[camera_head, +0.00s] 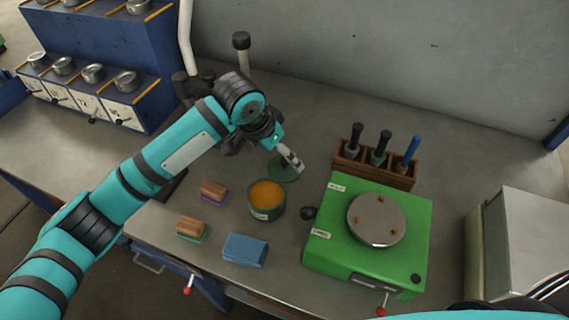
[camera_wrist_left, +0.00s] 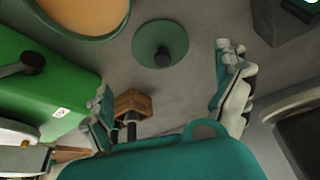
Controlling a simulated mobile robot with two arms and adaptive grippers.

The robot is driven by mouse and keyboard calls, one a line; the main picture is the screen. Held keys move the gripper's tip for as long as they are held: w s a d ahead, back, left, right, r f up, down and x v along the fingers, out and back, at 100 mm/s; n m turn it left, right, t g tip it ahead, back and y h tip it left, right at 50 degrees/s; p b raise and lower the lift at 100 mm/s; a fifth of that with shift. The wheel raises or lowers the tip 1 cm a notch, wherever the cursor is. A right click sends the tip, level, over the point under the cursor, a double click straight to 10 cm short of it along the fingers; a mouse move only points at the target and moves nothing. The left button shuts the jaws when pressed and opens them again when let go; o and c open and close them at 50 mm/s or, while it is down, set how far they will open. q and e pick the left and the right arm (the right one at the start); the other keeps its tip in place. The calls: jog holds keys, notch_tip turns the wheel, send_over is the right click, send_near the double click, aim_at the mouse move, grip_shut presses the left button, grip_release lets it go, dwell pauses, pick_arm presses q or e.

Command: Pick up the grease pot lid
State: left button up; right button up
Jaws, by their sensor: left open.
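The grease pot lid is a dark green disc with a knob (camera_head: 285,173), lying on the grey bench beside the pot. In the left wrist view the lid (camera_wrist_left: 160,43) shows whole, its knob in the middle, ahead of the spread fingers. The green grease pot (camera_head: 265,213) stands uncovered, full of orange grease; part of it shows at the top of the left wrist view (camera_wrist_left: 107,32). My left gripper (camera_head: 288,158) is open and empty close to the lid, partly covering it in the head view. Whether a finger touches the lid cannot be told. My right gripper is not in view.
A green machine (camera_head: 325,262) with a round metal plate stands right of the pot. A wooden holder (camera_head: 372,173) with several handled tools is behind it. Two wood-backed brushes (camera_head: 213,189) and a blue block (camera_head: 245,249) lie near the front edge. Bare bench lies behind the lid.

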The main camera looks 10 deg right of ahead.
aim_at(284, 160)
pick_arm(q)
jog(key=shift+x, duration=1.1)
jog(key=p+x, duration=0.1)
jog(key=x, duration=0.4)
jog(key=shift+w, duration=0.15)
jog(key=c, duration=1.1)
jog(key=shift+r, duration=0.1)
